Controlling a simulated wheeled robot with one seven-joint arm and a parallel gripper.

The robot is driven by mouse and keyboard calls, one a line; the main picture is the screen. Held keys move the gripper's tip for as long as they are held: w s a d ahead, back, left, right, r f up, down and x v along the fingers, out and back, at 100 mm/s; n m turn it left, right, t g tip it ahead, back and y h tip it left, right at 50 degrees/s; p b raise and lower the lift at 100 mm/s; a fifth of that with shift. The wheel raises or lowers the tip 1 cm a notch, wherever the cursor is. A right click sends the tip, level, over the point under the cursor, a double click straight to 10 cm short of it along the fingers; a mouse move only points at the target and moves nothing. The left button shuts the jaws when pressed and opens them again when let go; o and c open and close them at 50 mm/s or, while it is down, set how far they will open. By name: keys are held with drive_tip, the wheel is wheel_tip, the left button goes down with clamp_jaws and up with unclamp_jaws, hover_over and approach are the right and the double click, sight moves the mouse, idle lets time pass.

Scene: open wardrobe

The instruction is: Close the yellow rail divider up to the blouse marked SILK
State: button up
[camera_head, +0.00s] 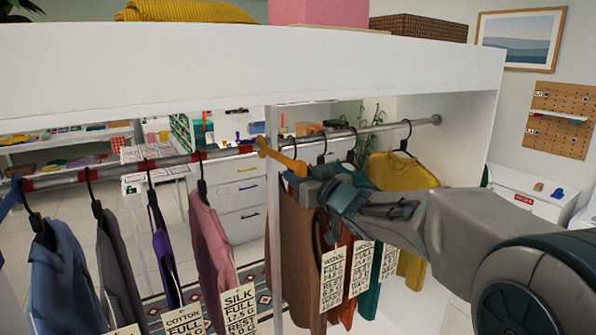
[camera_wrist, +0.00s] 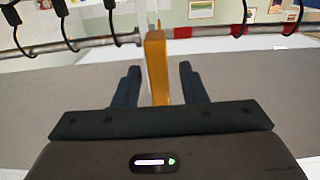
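The yellow rail divider (camera_head: 280,157) hangs on the rail near the upright panel, to the right of the SILK blouse. The SILK blouse (camera_head: 210,245) is pink, on a black hanger, with a white tag reading SILK; bare rail lies between its hook and the divider. My gripper (camera_head: 303,182) is at the divider's lower arm. In the wrist view, my gripper (camera_wrist: 160,82) has its two dark fingers apart, with the yellow divider (camera_wrist: 157,62) between them. A narrow gap shows on each side of it.
The rail (camera_head: 130,168) has red bands on its left part. Grey-blue, dark and purple garments (camera_head: 60,275) hang left of the blouse. Brown, rust, teal and mustard garments (camera_head: 400,172) hang right, close behind my arm. A white shelf (camera_head: 180,65) runs above.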

drive_tip(key=shift+x, duration=1.25)
drive_tip(key=shift+c, duration=0.4)
clamp_jaws()
drive_tip(key=shift+s, duration=0.1)
